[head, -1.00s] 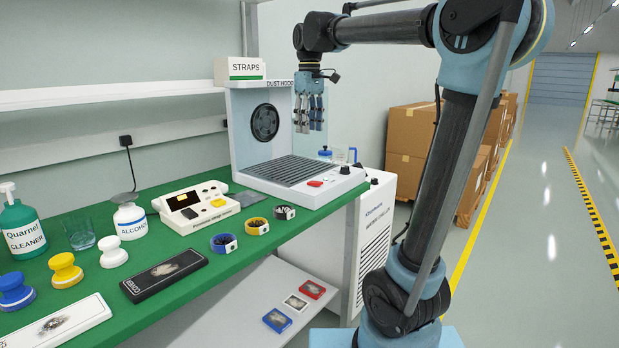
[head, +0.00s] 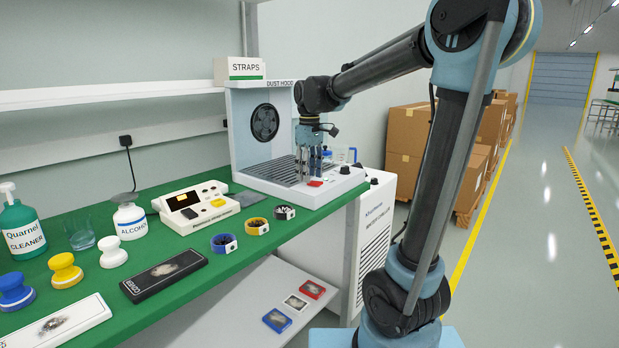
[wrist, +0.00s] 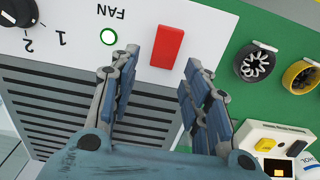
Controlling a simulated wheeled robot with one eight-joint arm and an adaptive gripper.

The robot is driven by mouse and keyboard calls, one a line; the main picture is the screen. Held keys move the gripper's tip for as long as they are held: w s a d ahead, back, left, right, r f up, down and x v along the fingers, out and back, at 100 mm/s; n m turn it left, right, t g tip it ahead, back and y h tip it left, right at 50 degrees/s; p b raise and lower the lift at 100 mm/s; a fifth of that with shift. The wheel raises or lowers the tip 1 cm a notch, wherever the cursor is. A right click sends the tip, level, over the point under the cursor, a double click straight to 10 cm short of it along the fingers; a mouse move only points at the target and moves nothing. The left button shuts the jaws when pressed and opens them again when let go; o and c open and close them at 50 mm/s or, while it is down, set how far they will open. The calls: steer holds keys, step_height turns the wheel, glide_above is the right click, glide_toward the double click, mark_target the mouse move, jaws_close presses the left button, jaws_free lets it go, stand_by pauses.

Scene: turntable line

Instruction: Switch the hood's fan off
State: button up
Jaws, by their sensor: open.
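The dust hood (head: 232,130) stands on the far end of the green bench, with a round fan grille (head: 265,122) in its back wall. The red rocker switch (head: 315,183) is on its white front panel, and in the wrist view the switch (wrist: 167,46) lies just beyond and between my fingertips. Next to it is the FAN label and a small green-ringed lamp (wrist: 108,36) with a bright white centre. My gripper (head: 309,177) points down just above the hood's slatted bed and front panel. Its fingers (wrist: 160,68) are apart with nothing between them; contact cannot be told.
A black dial (wrist: 18,10) marked 1 and 2 sits on the same panel. Black, yellow and blue straps (head: 256,227) lie on the bench in front of the hood. A white device (head: 196,205) stands to the left. A clear jug (head: 345,155) is behind the hood.

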steer(key=shift+f, duration=0.75)
jaws_close()
steer(key=shift+d, duration=0.1)
steer(key=shift+s+d+r+t+y, duration=0.1)
steer(key=shift+d+r+t+y, duration=0.05)
steer(key=shift+t+y, duration=0.45)
steer(key=shift+s+d+r+t+y, duration=0.1)
steer(key=shift+d+r+t+y, duration=0.05)
steer(key=shift+t+y, duration=0.45)
